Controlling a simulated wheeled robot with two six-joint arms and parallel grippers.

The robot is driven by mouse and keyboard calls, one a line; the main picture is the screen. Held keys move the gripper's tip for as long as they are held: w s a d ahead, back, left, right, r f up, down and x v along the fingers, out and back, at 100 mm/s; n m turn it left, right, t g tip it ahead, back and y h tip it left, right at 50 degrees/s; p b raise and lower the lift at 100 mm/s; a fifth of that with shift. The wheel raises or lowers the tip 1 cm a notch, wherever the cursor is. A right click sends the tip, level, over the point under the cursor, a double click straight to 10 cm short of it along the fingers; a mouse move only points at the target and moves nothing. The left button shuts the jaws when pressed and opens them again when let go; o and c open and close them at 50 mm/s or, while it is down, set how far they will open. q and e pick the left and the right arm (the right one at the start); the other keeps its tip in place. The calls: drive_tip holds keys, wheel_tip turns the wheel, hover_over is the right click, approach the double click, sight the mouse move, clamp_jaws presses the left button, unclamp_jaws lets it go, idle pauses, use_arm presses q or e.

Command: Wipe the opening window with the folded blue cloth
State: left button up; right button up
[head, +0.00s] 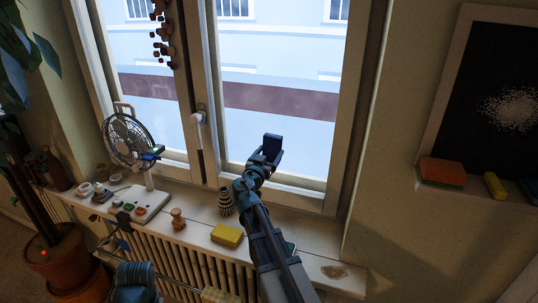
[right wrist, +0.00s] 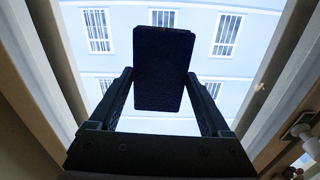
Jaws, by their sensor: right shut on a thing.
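The folded blue cloth (head: 272,146) is a small dark-blue upright block in the head view, in front of the lower right window pane. My right gripper (head: 264,158) is shut on it from below. In the right wrist view the cloth (right wrist: 162,65) looks nearly black, held between both fingers (right wrist: 160,105) of my right gripper. The window's right sash (head: 278,100) has a white frame and looks closed, with a handle (head: 198,118) on its left side. I cannot tell whether the cloth touches the glass.
A fan (head: 128,142) stands left on the windowsill (head: 190,222). A striped vase (head: 225,202) and yellow sponge (head: 227,235) are near my right arm. A blackboard (head: 505,100) hangs right. A potted plant (head: 62,265) stands left, a radiator (head: 185,262) below the sill.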

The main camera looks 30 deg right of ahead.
drive_tip(key=shift+d, duration=0.15)
drive_tip(key=shift+s+d, duration=0.6)
drive_tip(key=shift+s, duration=0.2)
drive_tip(key=shift+s+d, duration=0.6)
drive_tip(key=shift+s, duration=0.15)
drive_tip(key=shift+w, duration=0.1)
drive_tip(key=shift+d, duration=0.1)
drive_tip(key=shift+w, duration=0.1)
drive_tip(key=shift+w+a, duration=1.4)
drive_tip(key=shift+w, duration=0.05)
drive_tip(key=shift+s, duration=0.15)
drive_tip(key=shift+v, duration=2.9)
